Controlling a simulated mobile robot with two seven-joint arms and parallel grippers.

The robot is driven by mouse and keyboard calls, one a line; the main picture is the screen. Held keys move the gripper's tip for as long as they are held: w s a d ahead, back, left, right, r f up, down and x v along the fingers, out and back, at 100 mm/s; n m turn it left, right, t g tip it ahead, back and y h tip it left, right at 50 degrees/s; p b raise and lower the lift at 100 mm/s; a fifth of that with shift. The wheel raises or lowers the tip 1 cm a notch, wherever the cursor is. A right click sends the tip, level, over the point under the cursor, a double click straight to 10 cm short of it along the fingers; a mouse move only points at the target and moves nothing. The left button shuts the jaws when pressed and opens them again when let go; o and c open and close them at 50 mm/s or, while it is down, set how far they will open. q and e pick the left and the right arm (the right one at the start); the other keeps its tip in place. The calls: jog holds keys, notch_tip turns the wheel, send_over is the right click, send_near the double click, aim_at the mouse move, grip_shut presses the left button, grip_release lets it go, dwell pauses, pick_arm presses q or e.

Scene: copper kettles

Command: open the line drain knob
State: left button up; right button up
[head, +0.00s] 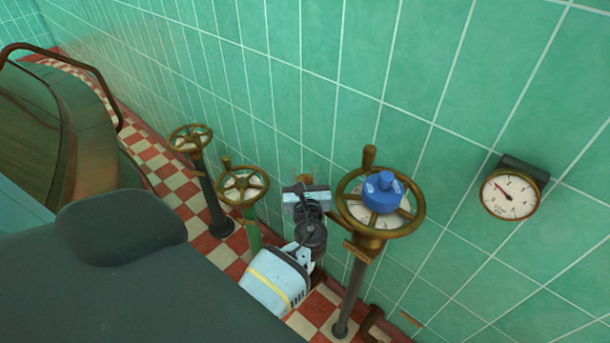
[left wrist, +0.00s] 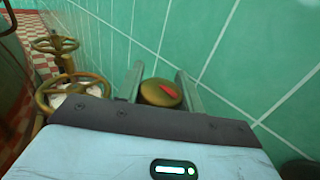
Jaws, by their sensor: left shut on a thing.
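A round brass knob (left wrist: 155,94) with a red pointer mark on its face sits low near the tiled wall, in the left wrist view. The two fingers of my left gripper (left wrist: 160,88) are on either side of it and shut on it. In the head view my left gripper (head: 306,192) reaches toward the wall between two handwheels. There the gripper hides most of the knob, and only a small brass bit shows behind it. The red mark lies slanted across the face. My right gripper is not in view.
A large brass handwheel (head: 347,215) with a blue piece (head: 383,192) on it stands close right of the gripper. Smaller handwheels (head: 242,203) and (head: 190,150) stand to the left. A dial gauge (head: 510,194) is on the wall at right. Checkered floor (head: 165,170) lies below.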

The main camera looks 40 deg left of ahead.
pick_arm(q)
jog(key=o, duration=1)
jog(key=v, duration=0.7)
jog(key=shift+s+d, duration=0.25)
jog(key=shift+s, duration=0.05)
